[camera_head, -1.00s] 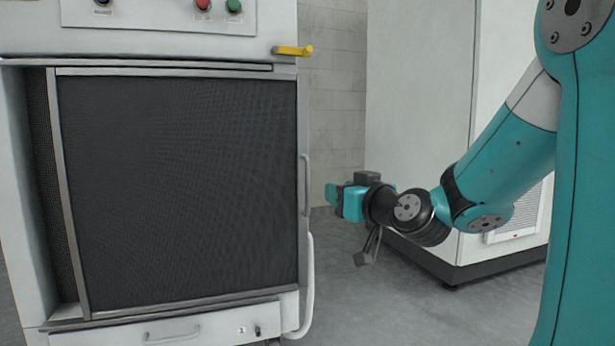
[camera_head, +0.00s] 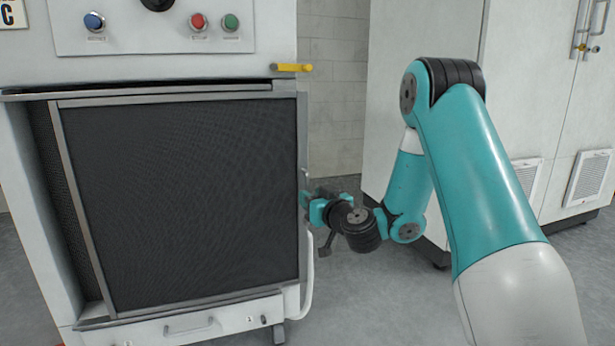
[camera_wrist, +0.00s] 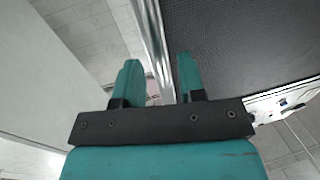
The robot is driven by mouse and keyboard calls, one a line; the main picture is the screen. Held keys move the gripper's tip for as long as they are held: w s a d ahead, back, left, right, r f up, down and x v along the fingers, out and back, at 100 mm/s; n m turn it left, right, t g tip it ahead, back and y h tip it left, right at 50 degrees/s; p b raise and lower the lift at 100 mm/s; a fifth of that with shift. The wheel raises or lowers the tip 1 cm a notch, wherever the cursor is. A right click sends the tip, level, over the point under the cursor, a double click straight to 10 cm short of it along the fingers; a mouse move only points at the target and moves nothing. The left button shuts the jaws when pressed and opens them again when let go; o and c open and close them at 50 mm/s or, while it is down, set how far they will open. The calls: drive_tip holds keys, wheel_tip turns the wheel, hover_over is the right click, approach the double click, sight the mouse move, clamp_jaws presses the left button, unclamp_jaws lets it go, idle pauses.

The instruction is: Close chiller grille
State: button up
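The chiller grille (camera_head: 185,200) is a dark mesh panel in a grey metal frame on the front of the white machine (camera_head: 270,30). A dark gap shows beside its left frame edge, so it does not look flush there. A slim upright handle runs along its right edge, partly hidden by my gripper (camera_head: 310,203). In the wrist view the grille (camera_wrist: 240,40) fills the upper right. My gripper (camera_wrist: 158,72) is open there, with a bright vertical metal strip between or just beyond its fingers. I cannot tell whether they touch it.
A yellow lever (camera_head: 292,68) sticks out above the grille's right corner. A white drawer front with a handle (camera_head: 190,328) is below it, and a white curved pipe (camera_head: 308,275) runs down the right side. A tall white cabinet (camera_head: 510,100) stands behind my arm.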

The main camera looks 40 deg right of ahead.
drive_tip(key=shift+w+d+p, duration=0.1)
drive_tip(key=shift+w+p, duration=1.2)
drive_tip(key=shift+w, duration=0.15)
clamp_jaws()
